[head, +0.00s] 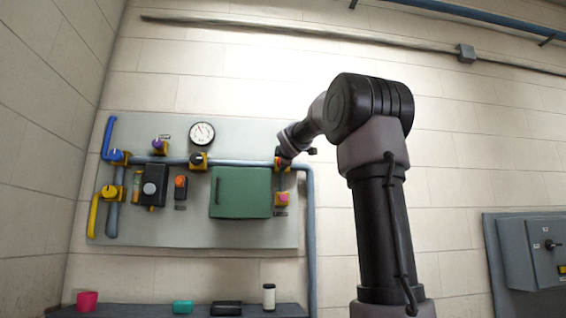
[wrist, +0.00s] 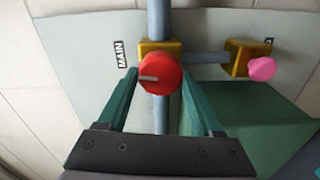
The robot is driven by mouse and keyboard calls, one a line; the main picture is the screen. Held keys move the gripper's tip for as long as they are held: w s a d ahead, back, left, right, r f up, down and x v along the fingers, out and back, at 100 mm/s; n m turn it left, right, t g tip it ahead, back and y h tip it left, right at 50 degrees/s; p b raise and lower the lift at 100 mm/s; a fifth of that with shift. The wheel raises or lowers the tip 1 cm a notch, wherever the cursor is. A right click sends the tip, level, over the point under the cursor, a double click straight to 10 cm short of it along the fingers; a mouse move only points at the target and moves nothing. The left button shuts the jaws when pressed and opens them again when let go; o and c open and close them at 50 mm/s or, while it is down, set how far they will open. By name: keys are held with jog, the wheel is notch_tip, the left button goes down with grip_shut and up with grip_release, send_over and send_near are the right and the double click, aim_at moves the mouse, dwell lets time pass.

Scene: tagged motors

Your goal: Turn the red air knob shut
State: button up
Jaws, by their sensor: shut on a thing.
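The red air knob (wrist: 160,75) is a round knob with a white pointer line, on a yellow valve body in the wrist view. The line points left in that view, across the grey-blue pipe (wrist: 160,20) and towards the MAIN label (wrist: 121,54). My gripper (wrist: 160,72) has one green finger on each side of the knob and is shut on it. In the head view my gripper (head: 284,160) is at the upper right of the grey panel (head: 240,130), and it mostly hides the knob there.
A pink knob (wrist: 262,69) is close to the right in the wrist view; in the head view it is below my gripper. A green box (head: 241,192) is left of it. A gauge (head: 201,133) and other valves are further left. A shelf (head: 150,310) with small items is below.

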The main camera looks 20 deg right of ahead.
jog(key=shift+f+n, duration=0.1)
jog(key=shift+n, duration=0.5)
jog(key=o, duration=1.4)
jog(key=shift+c, duration=0.2)
jog(key=v, duration=1)
jog(key=shift+s, duration=0.4)
jog(key=shift+a, duration=0.1)
